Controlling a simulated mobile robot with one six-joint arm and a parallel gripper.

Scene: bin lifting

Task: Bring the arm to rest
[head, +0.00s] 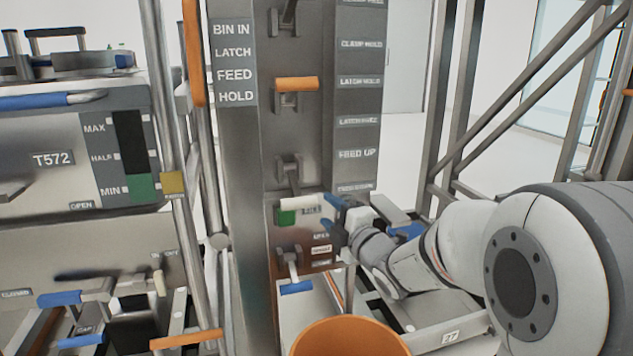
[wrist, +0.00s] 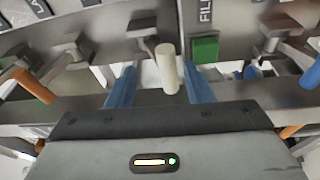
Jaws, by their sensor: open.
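My arm reaches in from the right in the head view. My gripper (head: 332,203) is at the lower part of the grey column (head: 232,170), close to a lever with a pale handle (head: 304,201). In the wrist view, my gripper's blue fingers (wrist: 160,82) stand apart. The pale cylindrical handle (wrist: 167,68) shows in the gap between them, nearer the right finger. I see space on both sides of it, and I cannot tell how deep it sits between the fingers. A green block (wrist: 205,48) is just right of the fingers.
Levers with orange (head: 297,84) and blue (head: 296,287) handles stick out of the column above and below my gripper. An orange round container (head: 349,338) stands in front. The bin T572 (head: 70,165) is at left. Metal frame bars (head: 520,85) rise behind my arm.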

